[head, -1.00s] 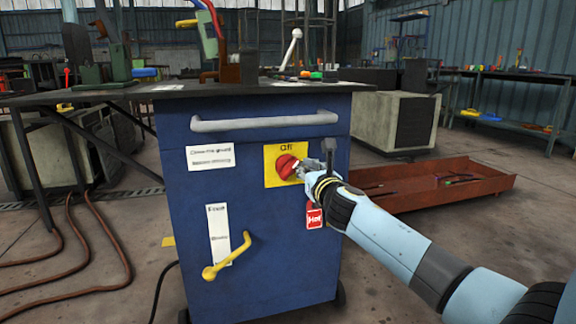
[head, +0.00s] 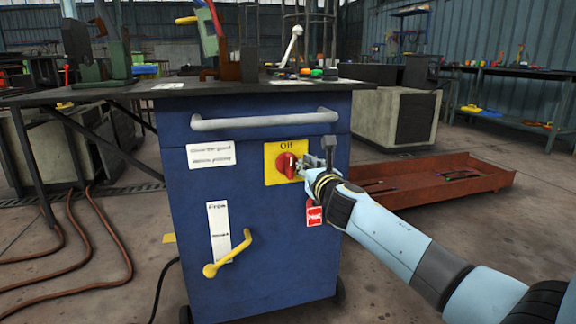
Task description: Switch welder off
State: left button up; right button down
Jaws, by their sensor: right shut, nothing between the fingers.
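The welder is a blue cabinet (head: 250,190) with a grey bar handle across its front. A red rotary switch (head: 285,164) sits on a yellow plate (head: 272,178) marked "Off" at the cabinet's upper right. The knob's pale mark points roughly upward. My right gripper (head: 301,168) is at the right side of the knob, with its fingertips close to it or touching it; I cannot tell which. It is shut with nothing held. My left gripper is not in view.
A yellow crank handle (head: 232,255) sticks out low on the cabinet front. A red "Hot" tag (head: 315,216) hangs under my right wrist. A dark worktop (head: 190,88) lies above. A rusty tray (head: 430,190) stands on the floor to the right. Hoses lie at left.

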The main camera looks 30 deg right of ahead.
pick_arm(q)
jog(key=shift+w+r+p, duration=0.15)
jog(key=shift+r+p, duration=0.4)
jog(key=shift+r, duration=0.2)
pick_arm(e)
jog(key=v, duration=0.7)
jog(key=shift+s, duration=0.25)
